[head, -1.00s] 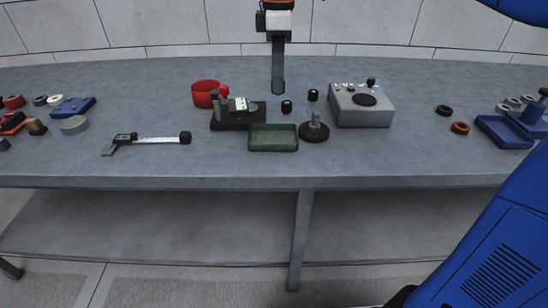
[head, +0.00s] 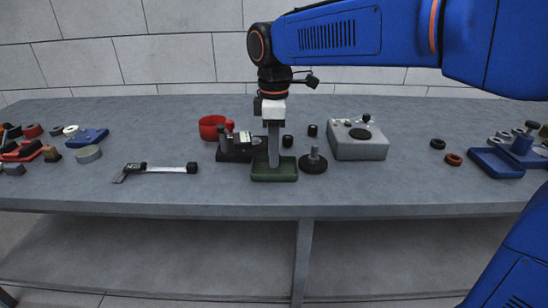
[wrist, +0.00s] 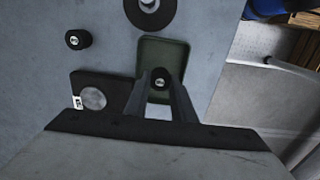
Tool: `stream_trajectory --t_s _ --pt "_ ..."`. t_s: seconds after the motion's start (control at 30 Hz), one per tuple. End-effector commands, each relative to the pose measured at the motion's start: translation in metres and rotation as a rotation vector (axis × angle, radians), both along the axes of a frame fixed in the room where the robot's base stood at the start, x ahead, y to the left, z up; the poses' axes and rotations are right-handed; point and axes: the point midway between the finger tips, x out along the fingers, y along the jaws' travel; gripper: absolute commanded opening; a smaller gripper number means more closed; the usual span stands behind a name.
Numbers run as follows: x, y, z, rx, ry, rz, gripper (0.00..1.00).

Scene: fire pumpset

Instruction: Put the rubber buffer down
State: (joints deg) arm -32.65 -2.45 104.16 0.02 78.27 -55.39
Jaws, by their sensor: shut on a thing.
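My gripper (head: 273,163) points down over the small green tray (head: 274,177). In the wrist view its fingers (wrist: 160,84) are shut on a small black rubber buffer (wrist: 160,76) with a pale mark on its top. The buffer shows within the outline of the tray (wrist: 178,47); I cannot tell whether it touches the tray floor. In the head view the held buffer is not clearly visible. Two similar black buffers stand on the table, a nearer one (head: 287,141) and a farther one (head: 312,130); one buffer also shows in the wrist view (wrist: 77,40).
A black round base with a peg (head: 313,163) stands right of the tray. A dark fixture (head: 234,154) is close at its left, with a red cup (head: 211,127) behind. A grey box (head: 358,149) is at right, a caliper (head: 157,169) at left.

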Motion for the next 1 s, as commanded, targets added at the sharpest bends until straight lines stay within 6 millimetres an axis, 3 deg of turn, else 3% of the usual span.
stream_trajectory --t_s 0.13,0.53,0.57,0.6,1.0 --pt "0.0 0.0 -0.018 -0.001 0.002 0.0 0.02" --pt "0.0 0.0 -0.022 0.0 0.0 0.0 0.02" --pt "0.0 0.0 -0.021 0.0 0.0 0.0 0.3" --pt "0.0 0.0 -0.021 0.0 0.0 0.0 0.4" --pt "0.0 0.0 -0.017 0.0 0.0 0.0 0.42"
